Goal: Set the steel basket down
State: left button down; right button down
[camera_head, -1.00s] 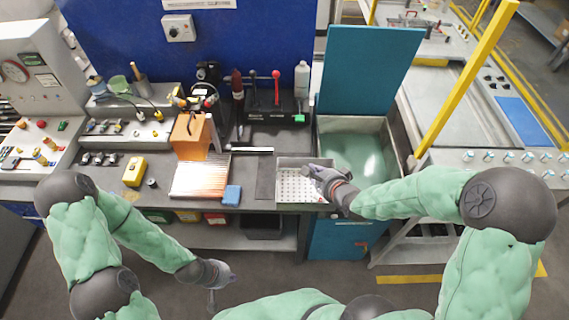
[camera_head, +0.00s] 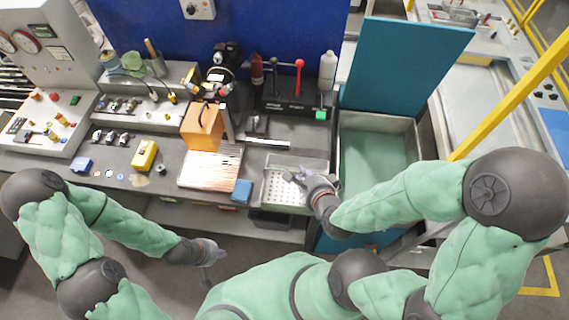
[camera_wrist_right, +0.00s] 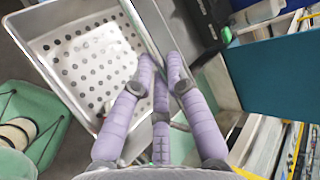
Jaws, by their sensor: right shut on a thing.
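The steel basket (camera_head: 270,190) is a shallow metal tray with a perforated floor, at the front of the bench in the head view. In the right wrist view its rim and wall (camera_wrist_right: 75,98) fill the upper left. My right gripper (camera_head: 300,178) is shut on the basket's right wall; its purple-grey fingers (camera_wrist_right: 165,75) straddle that wall. The basket looks about level; I cannot tell whether its underside touches the bench. My left gripper (camera_head: 214,266) hangs open and empty in front of the bench, over the floor.
A blue block (camera_head: 242,191) and a ribbed copper-coloured plate (camera_head: 210,168) lie just left of the basket. An open green-lined tank (camera_head: 375,155) with a raised teal lid (camera_head: 405,65) stands to the right. A lever stand (camera_head: 290,97) is behind.

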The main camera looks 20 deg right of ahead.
aim_at(305, 159)
jog(key=w+d+f, duration=0.1)
jog(key=w, duration=0.1)
jog(key=w+d+f+b, duration=0.1)
jog(key=w+d+f, duration=0.1)
jog(key=w, duration=0.1)
jog(key=w+d+f+b, duration=0.1)
jog(key=w+d, duration=0.1)
jog(key=w, duration=0.1)
jog(key=shift+f, duration=0.35)
jog(key=w+d+f+b, duration=0.1)
jog(key=w+d+f, duration=0.1)
jog(key=f, duration=0.6)
jog(key=shift+w+d, duration=0.15)
jog(key=shift+w, duration=0.7)
jog(key=shift+f, duration=0.15)
jog(key=c, duration=1.2)
grip_release()
jog(key=shift+f, duration=0.1)
jog(key=shift+c, duration=0.2)
